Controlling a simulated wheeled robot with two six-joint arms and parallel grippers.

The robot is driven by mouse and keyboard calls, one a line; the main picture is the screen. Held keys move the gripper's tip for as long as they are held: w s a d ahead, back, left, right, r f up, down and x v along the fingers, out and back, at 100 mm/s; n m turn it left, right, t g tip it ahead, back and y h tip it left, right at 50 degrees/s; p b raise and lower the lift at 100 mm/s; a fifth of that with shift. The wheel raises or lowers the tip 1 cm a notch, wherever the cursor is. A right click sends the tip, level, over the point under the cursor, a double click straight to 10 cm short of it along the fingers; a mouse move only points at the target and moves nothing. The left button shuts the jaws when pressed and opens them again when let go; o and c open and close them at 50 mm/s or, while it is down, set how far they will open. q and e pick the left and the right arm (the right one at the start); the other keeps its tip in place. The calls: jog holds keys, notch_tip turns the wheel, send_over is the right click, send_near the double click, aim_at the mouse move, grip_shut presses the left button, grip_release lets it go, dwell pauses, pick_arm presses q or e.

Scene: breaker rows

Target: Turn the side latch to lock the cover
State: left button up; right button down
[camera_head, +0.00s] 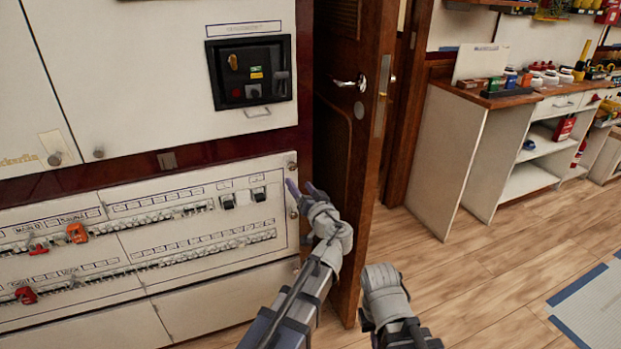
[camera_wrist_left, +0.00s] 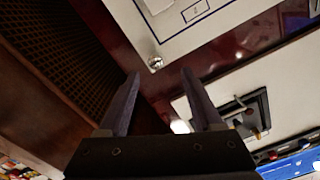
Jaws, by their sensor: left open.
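The white breaker cover (camera_head: 200,255) fills the lower left of the head view. At its right edge are a small round metal latch knob (camera_head: 292,166) near the top corner and a second latch (camera_head: 294,213) lower down. My left gripper (camera_head: 300,187) is open and empty, with its fingers beside this edge, between the two. In the left wrist view, a round metal knob (camera_wrist_left: 155,63) lies just beyond the open fingertips (camera_wrist_left: 161,79), near the gap between them and not gripped. My right wrist (camera_head: 385,291) shows at the bottom; its fingers cannot be made out.
A brown wooden door (camera_head: 345,150) with a metal handle stands just right of the panel, close to my left arm. An upper white cabinet has a black switch box (camera_head: 250,72). A workbench (camera_head: 490,92) with several items stands at right.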

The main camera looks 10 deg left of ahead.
aim_at(292, 168)
pick_arm(q)
jog(key=shift+t, duration=0.3)
jog(key=x, duration=0.8)
jog(key=shift+w+d, duration=0.25)
jog(key=shift+w, duration=0.2)
jog(key=shift+c, duration=0.4)
grip_shut()
